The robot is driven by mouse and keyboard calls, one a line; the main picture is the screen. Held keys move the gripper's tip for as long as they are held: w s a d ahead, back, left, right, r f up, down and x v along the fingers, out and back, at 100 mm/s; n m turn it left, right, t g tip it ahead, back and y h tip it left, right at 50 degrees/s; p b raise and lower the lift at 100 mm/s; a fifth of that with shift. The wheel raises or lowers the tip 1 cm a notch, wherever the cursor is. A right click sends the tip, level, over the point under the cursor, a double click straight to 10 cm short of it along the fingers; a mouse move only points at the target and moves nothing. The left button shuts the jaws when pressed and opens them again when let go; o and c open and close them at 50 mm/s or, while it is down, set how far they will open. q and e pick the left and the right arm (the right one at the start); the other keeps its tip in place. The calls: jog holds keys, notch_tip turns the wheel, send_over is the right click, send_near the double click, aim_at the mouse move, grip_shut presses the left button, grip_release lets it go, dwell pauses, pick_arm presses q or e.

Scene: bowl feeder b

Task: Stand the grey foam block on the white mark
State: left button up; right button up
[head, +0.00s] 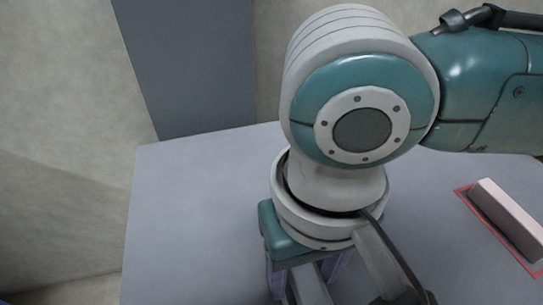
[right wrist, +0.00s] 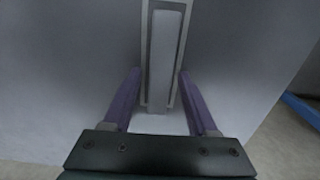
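My right gripper (head: 305,283) points down over the table in the head view, with its fingertips partly cut off at the bottom edge. In the right wrist view its two purple fingers (right wrist: 162,97) are open, one on each side of a long light grey block (right wrist: 165,55), with a gap on both sides. The block lies in a grey outlined frame (right wrist: 147,60). A white patch (right wrist: 160,123) shows at its near end; I cannot tell whether this is the white mark. My left gripper is not in view.
A pinkish-white bar (head: 508,213) lies inside a red outline (head: 466,199) at the right of the grey table (head: 190,200). The table's left part is clear. In the right wrist view a blue strip (right wrist: 301,110) shows beyond the table edge.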

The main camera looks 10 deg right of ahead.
jog(key=shift+r, duration=0.1)
notch_tip(320, 180, up, 12)
jog(key=p, duration=0.5)
jog(key=s+a+n+t+y, duration=0.1)
jog(key=s+a+n+y, duration=0.1)
jog(key=s+a+y, duration=0.3)
jog(key=t+h, duration=0.2)
jog(key=t, duration=0.1)
send_near(305, 275)
jog(key=s+d+f+h, duration=0.1)
jog(key=s+d, duration=0.3)
jog(key=d, duration=0.4)
jog(key=shift+s+f+h, duration=0.2)
jog(key=shift+s+h, duration=0.15)
jog(key=shift+h, duration=0.55)
